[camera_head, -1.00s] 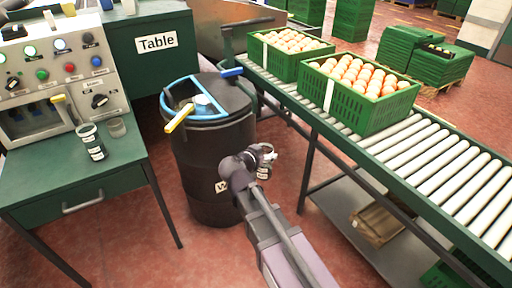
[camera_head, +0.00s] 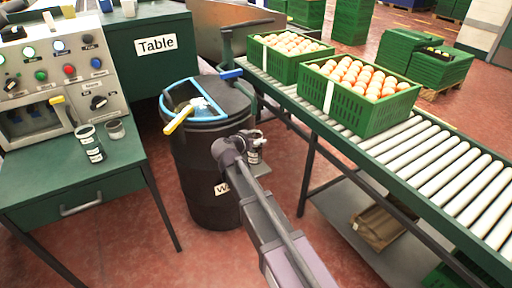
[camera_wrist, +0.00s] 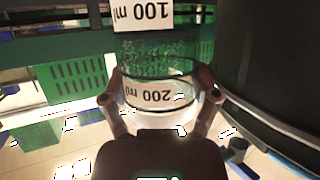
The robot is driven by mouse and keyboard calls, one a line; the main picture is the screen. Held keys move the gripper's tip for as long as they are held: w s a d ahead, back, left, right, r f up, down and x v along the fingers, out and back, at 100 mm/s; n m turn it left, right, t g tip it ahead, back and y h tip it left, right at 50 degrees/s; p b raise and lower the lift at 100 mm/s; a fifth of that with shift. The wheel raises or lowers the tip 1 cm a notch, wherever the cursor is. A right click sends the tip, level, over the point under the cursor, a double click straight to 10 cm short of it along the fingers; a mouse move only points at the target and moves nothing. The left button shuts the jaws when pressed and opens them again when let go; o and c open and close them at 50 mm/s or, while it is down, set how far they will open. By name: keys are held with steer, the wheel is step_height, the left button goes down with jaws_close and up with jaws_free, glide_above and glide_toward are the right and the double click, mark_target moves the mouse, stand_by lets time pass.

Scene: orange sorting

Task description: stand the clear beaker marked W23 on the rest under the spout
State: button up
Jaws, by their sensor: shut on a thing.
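My gripper (camera_wrist: 160,88) is shut on a clear beaker (camera_wrist: 150,68) in the wrist view, one finger on each side. The beaker carries white labels reading 100 ml and 200 ml, which appear upside down there. No W23 mark can be read. In the head view my gripper (camera_head: 246,142) holds the beaker (camera_head: 255,153) in front of the right side of a black barrel (camera_head: 205,160). The spout is not clearly visible, probably hidden by my gripper.
A roller conveyor (camera_head: 440,165) with green crates (camera_head: 360,112) runs along the right. A blue ring and yellow handle (camera_head: 179,118) lie on the barrel top.

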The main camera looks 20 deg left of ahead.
steer(key=shift+f, duration=0.1)
steer(key=shift+f+b, duration=1.65)
steer(key=shift+b, duration=0.1)
steer(key=shift+f, duration=0.2)
steer(key=o, duration=1)
steer(key=shift+r, duration=0.1)
steer(key=shift+r, duration=0.1)
steer(key=shift+s+r, duration=0.15)
steer(key=p+v, duration=0.4)
steer(key=v, duration=0.7)
steer(key=shift+s+a+p, duration=0.15)
steer(key=shift+s+p, duration=0.15)
steer(key=shift+s, duration=0.05)
